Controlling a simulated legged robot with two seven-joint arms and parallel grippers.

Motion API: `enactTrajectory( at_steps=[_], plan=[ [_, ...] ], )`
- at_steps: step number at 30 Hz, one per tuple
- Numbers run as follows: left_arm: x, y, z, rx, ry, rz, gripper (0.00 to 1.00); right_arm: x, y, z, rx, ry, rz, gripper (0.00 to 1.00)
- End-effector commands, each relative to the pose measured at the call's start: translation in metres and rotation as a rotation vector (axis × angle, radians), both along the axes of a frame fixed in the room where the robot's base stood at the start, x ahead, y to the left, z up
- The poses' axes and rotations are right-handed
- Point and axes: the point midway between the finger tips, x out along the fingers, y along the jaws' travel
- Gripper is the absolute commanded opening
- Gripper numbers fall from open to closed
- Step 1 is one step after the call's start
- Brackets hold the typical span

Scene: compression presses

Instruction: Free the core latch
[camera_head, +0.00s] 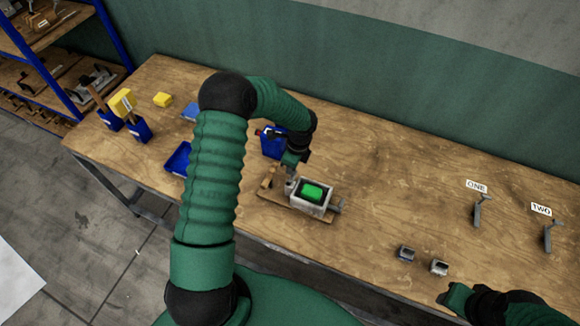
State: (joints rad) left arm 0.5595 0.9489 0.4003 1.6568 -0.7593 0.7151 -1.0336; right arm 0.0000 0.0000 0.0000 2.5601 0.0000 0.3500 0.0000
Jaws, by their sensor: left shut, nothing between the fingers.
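A grey press box (297,201) with a bright green block (312,193) inside sits on a wooden base (270,199) near the middle front of the table. A small wooden piece (268,178) stands at the base's left end, and a grey part (336,205) sticks out at the right end. Which part is the core latch is too small to tell. My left gripper (290,184) is shut and empty, pointing down at the left end of the box; contact cannot be judged. My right gripper (446,299) is at the lower right, its fingers unclear.
Two small grey cups (405,253) (439,267) stand at the front right. Grey levers (480,210) (549,235) stand by signs ONE and TWO. Bare wood lies right of the press.

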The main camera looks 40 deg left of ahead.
Motion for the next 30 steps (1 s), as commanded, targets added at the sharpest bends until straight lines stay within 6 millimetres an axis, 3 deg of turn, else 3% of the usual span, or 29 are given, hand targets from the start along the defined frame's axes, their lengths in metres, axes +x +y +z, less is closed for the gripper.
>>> enactTrajectory(
  at_steps=[30],
  plan=[
    [0.0015,-0.0068,-0.0050,0.001,-0.001,0.000,0.00,0.0000,0.0000,-0.0041,0.000,0.000,0.000,0.36]
  ],
)
